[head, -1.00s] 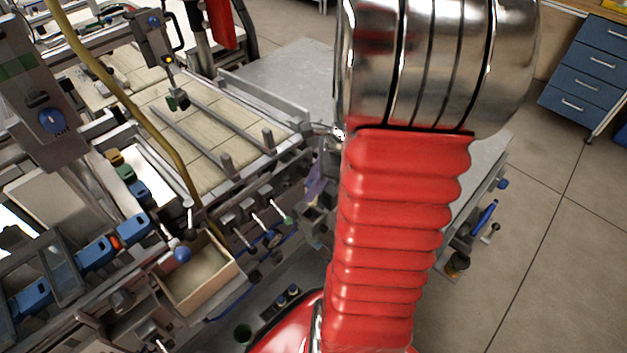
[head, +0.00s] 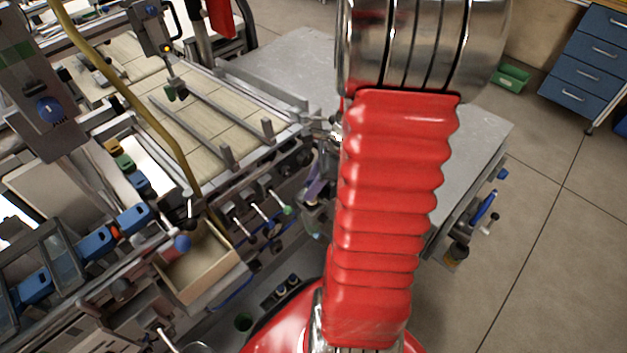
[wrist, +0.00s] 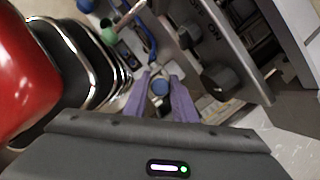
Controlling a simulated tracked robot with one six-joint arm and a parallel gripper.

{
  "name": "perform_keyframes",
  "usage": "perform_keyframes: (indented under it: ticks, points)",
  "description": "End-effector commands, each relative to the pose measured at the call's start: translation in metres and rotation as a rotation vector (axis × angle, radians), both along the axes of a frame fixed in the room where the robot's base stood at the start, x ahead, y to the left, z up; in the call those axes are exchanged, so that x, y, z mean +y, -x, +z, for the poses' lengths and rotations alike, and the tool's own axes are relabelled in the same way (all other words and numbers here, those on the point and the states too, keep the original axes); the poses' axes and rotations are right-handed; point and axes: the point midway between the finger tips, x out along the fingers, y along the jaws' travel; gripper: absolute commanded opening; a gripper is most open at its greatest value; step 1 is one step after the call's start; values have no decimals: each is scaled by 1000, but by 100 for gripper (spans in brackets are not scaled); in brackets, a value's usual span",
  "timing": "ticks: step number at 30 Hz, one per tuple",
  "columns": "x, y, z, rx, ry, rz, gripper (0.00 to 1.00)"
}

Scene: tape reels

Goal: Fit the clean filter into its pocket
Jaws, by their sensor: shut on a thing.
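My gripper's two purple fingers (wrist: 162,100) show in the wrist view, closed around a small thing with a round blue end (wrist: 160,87). I cannot tell whether this thing is the clean filter; most of it is hidden. In the head view a bit of purple finger (head: 315,190) shows just left of my red arm, beside the machine's front edge; the arm hides the rest of the gripper. No filter pocket can be made out clearly in either view.
The machine's levers (head: 262,212) stand left of my gripper. An open beige tray (head: 212,268) lies lower left. A grey table top (head: 470,160) is behind my arm. In the wrist view a dark panel with knobs (wrist: 218,78) stands close on the right.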

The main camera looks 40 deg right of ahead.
Motion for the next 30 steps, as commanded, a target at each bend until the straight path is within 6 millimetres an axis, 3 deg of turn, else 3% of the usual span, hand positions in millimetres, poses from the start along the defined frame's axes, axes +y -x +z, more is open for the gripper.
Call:
perform_keyframes:
  ticks: [30]
  points:
    - [0,0,-43,0,-2,-1,3]
